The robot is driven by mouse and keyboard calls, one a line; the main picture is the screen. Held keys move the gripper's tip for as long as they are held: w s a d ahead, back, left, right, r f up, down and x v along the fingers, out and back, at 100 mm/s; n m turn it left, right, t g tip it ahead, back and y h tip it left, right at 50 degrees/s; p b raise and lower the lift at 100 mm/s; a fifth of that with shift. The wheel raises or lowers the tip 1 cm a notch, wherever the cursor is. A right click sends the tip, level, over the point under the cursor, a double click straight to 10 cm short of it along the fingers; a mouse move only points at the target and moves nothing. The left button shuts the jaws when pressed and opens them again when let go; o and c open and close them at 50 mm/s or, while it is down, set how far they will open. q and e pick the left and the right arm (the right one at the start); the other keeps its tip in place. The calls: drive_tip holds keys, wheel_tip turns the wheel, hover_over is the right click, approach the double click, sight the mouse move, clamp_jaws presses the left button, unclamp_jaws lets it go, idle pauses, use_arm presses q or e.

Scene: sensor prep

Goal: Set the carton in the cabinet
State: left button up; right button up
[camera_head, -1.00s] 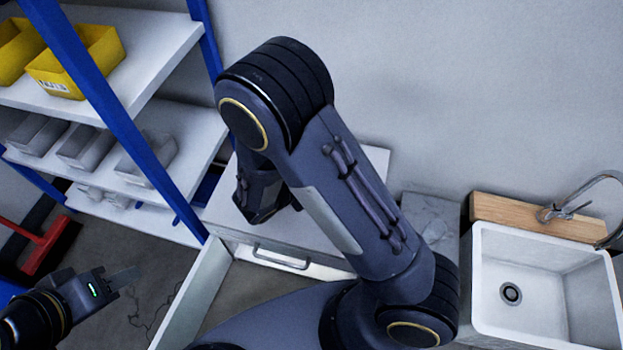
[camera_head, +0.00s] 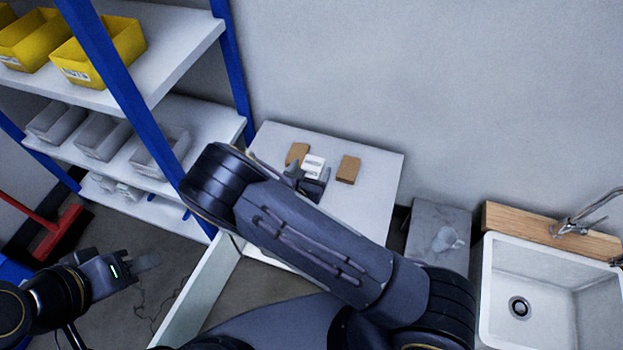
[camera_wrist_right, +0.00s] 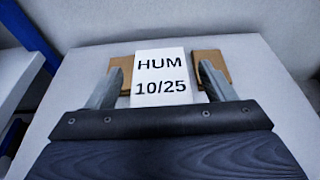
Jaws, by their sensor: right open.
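A small white carton (camera_head: 313,165), marked "HUM 10/25" in the right wrist view (camera_wrist_right: 161,77), rests on the white cabinet top (camera_head: 375,195). My right gripper (camera_head: 311,177) is at its near side, open; in the right wrist view its two fingers (camera_wrist_right: 161,88) stand to the left and right of the carton, with gaps visible. A white panel (camera_head: 203,285), apparently an open cabinet door, stands out below; my right arm hides most of the cabinet's front and its inside. My left gripper (camera_head: 135,264) is low at the left, away from the carton; its finger opening is unclear.
Two brown blocks, one left (camera_head: 297,152) and one right (camera_head: 348,169), flank the carton. A blue-framed shelf (camera_head: 185,55) with yellow bins (camera_head: 98,50) and grey bins stands left. A sink (camera_head: 545,285) and a grey stand (camera_head: 437,220) are right. The cabinet top's right part is clear.

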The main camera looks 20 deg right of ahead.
drive_tip(key=shift+w+d+f, duration=0.15)
drive_tip(key=shift+w+d, duration=0.15)
drive_tip(key=shift+w, duration=0.1)
drive_tip(key=c, duration=1.2)
